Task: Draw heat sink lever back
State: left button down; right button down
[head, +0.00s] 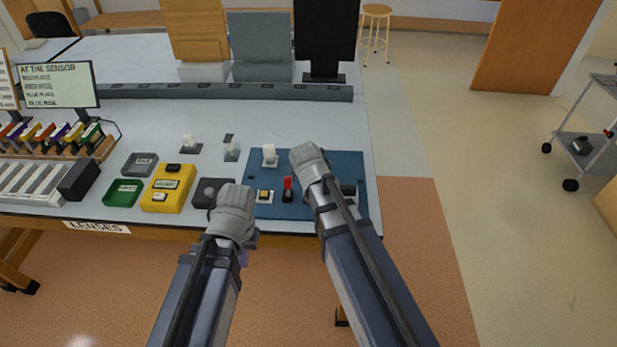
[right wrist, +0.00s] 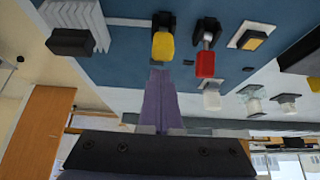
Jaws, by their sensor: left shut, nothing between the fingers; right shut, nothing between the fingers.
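A blue panel (head: 330,160) lies at the right end of the table. In the right wrist view, a white finned block, which looks like the heat sink (right wrist: 88,18), sits on it with a black block (right wrist: 70,42) at its end. A yellow lever (right wrist: 163,45) and a red lever (right wrist: 205,65) stand beside it; no label shows which belongs to the heat sink. In the head view the red lever (head: 288,184) shows, while my right arm hides the yellow one. My right gripper (right wrist: 158,72) is shut and empty, apart from the yellow lever. My left gripper (head: 237,195) is shut and empty near the table's front edge.
A yellow button (head: 265,195) and a white upright piece (head: 269,155) are on the panel. Left of it are a dark box (head: 210,192), a yellow box (head: 167,188) and a green box (head: 123,192). A long grey bar (head: 220,91) crosses the table behind.

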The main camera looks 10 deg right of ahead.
jog(key=shift+w+r, duration=0.1)
dwell(0.3)
jog(key=w+d+r+p, duration=0.1)
jog(key=w, duration=0.3)
jog(key=s+p+v, duration=0.1)
jog(key=p+v, duration=0.7)
jog(key=v, duration=0.2)
jog(key=shift+f, duration=0.2)
jog(key=shift+s, duration=0.1)
jog(key=shift+a, duration=0.1)
jog(key=s+a+f+n+g+b, duration=0.3)
jog(key=s+a+f, duration=0.1)
jog(key=s, duration=0.5)
jog(key=s+a+f+n+g+b, duration=0.3)
jog(key=s+f, duration=0.3)
jog(key=s, duration=0.3)
jog(key=shift+s+a+f+n+y+b, duration=0.25)
jog(key=shift+a+f+n+b, duration=0.2)
jog(key=shift+a+b, duration=0.35)
